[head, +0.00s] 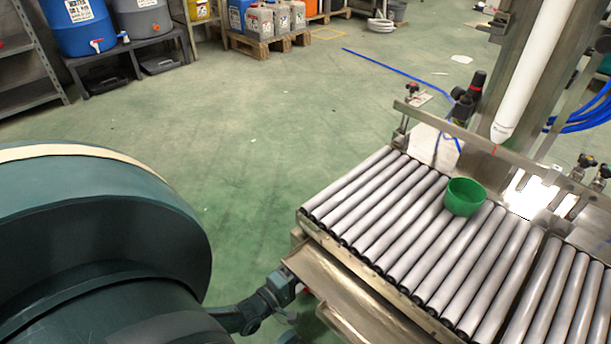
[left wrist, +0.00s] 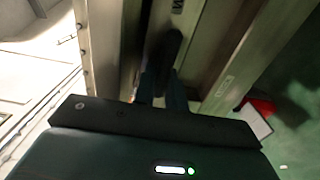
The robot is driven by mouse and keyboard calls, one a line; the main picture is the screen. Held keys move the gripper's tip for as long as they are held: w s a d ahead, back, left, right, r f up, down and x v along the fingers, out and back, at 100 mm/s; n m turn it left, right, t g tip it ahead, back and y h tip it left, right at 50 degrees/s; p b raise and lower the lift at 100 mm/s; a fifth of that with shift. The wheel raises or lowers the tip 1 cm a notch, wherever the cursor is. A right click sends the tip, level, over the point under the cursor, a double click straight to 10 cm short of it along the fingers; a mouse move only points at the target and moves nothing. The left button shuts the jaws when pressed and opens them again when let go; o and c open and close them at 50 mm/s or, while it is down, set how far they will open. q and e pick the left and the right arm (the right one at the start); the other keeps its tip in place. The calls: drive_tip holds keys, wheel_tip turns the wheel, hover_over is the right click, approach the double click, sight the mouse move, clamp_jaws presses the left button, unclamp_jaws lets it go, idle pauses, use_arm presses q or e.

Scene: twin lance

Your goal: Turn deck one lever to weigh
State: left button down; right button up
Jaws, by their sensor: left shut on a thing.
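My left gripper (head: 284,287) is at the near left edge of the roller deck (head: 385,215), low beside its metal frame. In the left wrist view my left gripper (left wrist: 163,90) is shut on a dark lever handle (left wrist: 165,52), set in a recess between metal rails. The handle points up the picture toward a small label (left wrist: 178,6) with a dark letter, too cut off to read surely. In the head view the lever is hidden. My right gripper is not in view.
A green cup (head: 464,197) stands on the rollers. A white tube (head: 530,75) hangs above the deck's far side. A metal rail and clamps line the far edge. Open green floor (head: 270,130) lies left of the deck. Drums and canisters stand at the back.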

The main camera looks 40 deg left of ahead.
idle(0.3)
use_arm(q)
drive_tip(key=c, duration=1.4)
unclamp_jaws()
drive_tip(key=shift+c, duration=0.2)
